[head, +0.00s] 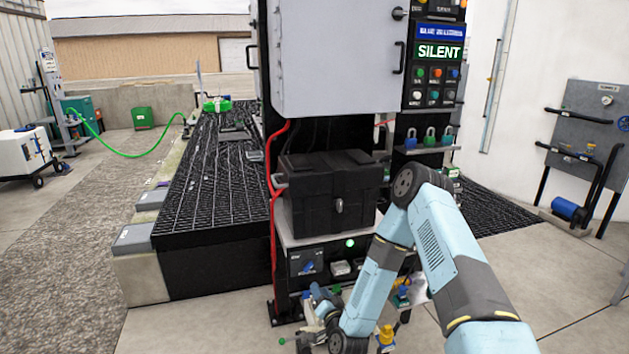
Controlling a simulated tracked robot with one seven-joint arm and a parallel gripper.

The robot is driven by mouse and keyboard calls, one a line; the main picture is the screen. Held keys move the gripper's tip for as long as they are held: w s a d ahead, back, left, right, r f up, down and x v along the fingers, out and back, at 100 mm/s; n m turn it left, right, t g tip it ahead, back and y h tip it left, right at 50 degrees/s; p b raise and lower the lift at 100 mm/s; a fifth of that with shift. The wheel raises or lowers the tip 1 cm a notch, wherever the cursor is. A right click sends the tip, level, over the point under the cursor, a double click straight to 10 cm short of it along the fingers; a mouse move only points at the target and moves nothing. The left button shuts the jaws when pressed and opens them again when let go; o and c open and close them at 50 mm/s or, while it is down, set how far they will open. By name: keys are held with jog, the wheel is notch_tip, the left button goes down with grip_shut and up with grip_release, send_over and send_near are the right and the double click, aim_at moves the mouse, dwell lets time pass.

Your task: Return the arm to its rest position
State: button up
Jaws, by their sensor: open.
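My light-blue arm rises from the lower right in the head view, bends at a dark elbow joint and runs down to a dark wrist near the bottom edge. My gripper (306,338) is at the low end of the arm, small and partly cut by the bottom edge. It is open, and I see nothing held in it. It is in front of the foot of the cabinet stand, low and near the floor in the picture. Whether it touches anything there I cannot tell.
A black tote (331,190) sits on a shelf below the grey cabinet (335,55), close behind my elbow. A yellow-and-blue fitting (386,336) is beside my wrist. Black grating (215,185) lies left; open concrete (180,325) is at the lower left.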

jog(key=w+d+r+n+g, duration=0.2)
jog(key=w+r+n, duration=0.1)
jog(key=r, duration=0.4)
jog(key=w+d+r+n+g, duration=0.2)
jog(key=r, duration=0.6)
jog(key=s+d+r+n+g+h, duration=0.1)
jog(key=s+d+r+h, duration=0.2)
jog(key=r, duration=0.5)
jog(key=s+d+r+g, duration=0.15)
jog(key=d+r, duration=0.25)
jog(key=r, duration=0.4)
jog(key=s+d+r+g+h, duration=0.1)
jog(key=s+d+r, duration=0.2)
jog(key=s+r, duration=0.3)
jog(key=s+d+r+g+h, duration=0.1)
jog(key=s+d+r, duration=0.35)
jog(key=s, duration=0.45)
jog(key=s+d+r+g, duration=0.1)
jog(key=s+r, duration=0.1)
jog(key=s, duration=0.7)
jog(key=s+d+r+m+g, duration=0.1)
jog(key=s+r, duration=0.2)
jog(key=s, duration=0.7)
jog(key=shift+d+r+g, duration=0.15)
jog(key=shift+d+g, duration=0.1)
jog(key=shift+g, duration=0.1)
